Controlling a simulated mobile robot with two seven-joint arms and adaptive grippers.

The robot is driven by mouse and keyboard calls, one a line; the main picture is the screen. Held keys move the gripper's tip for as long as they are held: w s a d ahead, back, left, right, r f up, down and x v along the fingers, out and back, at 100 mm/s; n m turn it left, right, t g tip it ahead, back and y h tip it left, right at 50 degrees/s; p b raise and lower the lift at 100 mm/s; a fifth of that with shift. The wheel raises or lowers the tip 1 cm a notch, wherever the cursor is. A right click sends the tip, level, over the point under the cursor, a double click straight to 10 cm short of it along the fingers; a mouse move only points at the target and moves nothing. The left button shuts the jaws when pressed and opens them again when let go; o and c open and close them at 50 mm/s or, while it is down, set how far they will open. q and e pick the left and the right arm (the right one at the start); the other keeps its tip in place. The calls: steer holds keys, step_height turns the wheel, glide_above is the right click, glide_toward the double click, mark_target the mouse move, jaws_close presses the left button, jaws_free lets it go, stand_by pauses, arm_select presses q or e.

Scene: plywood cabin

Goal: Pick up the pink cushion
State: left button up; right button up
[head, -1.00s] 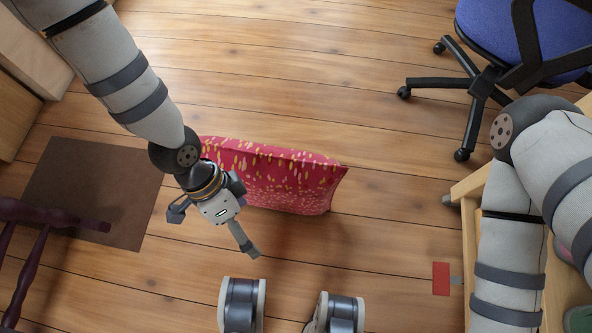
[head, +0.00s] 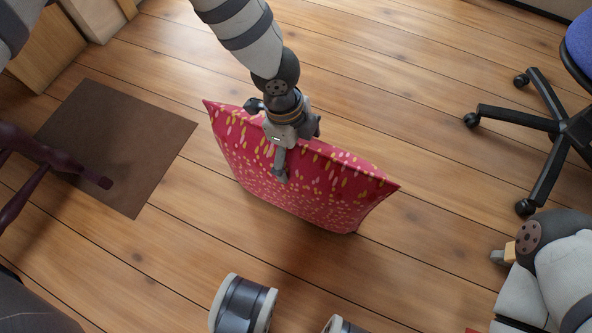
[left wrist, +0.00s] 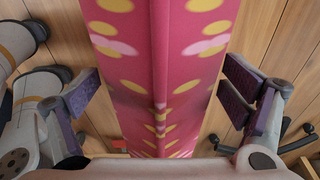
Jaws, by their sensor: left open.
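The pink cushion (head: 300,178) with yellow and pale spots stands on edge on the wooden floor in the middle of the head view. My left gripper (head: 280,142) is at its top edge, with one finger down in front of the near face. In the left wrist view the cushion (left wrist: 160,70) runs up the middle, its seam between the two spread fingers of my left gripper (left wrist: 165,98). Gaps show between the fingers and the cushion sides.
A dark brown mat (head: 118,146) lies on the floor at left, with dark purple furniture legs (head: 60,160) over it. A blue office chair with a black base (head: 560,128) stands at right. Wooden boxes (head: 45,50) are at the upper left. Floor around the cushion is clear.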

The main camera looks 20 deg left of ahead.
arm_select(q)
steer(key=shift+f, duration=0.2)
steer(key=c, duration=2.2)
steer(key=shift+o, duration=0.2)
steer(key=shift+r, duration=0.1)
